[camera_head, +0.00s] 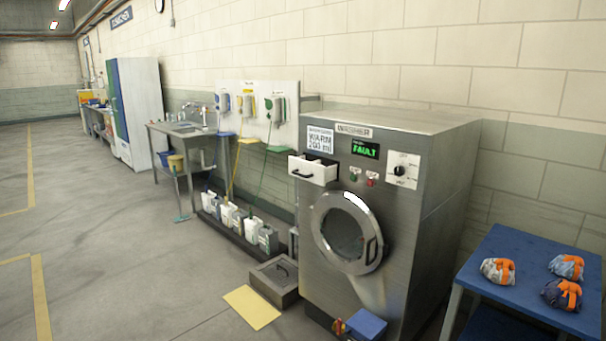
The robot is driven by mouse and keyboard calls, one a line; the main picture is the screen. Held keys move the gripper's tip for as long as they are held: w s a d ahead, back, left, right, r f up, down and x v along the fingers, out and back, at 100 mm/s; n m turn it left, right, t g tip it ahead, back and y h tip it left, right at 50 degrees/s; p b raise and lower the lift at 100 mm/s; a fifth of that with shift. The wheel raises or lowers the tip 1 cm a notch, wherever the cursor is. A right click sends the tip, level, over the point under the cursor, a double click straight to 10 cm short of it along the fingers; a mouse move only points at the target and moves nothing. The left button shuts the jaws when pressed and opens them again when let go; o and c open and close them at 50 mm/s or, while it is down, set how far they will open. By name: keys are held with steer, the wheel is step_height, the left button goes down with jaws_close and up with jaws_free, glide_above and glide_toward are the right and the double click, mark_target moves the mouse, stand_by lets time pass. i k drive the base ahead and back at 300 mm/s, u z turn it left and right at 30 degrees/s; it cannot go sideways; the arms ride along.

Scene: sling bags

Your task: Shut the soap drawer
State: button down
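The soap drawer (314,170) is a white box with a dark handle at the upper left of the washer's front. It stands pulled out from the grey steel washer (410,215). Its inside is too small to make out. The washer's round door (346,232) looks closed. A green display (365,149) above seems to read "FAULT". My gripper is not in view.
A blue table (525,262) with several tied bundles stands at the right. A grey floor box (275,278), yellow mat (252,307) and row of jugs (228,214) lie left. Floor at the left is clear.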

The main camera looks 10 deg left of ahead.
mark_target(312, 172)
steer(key=u, duration=0.1)
steer(key=i, duration=1.35)
steer(key=u, duration=0.75)
steer(key=i, duration=0.8)
steer(key=u, duration=0.7)
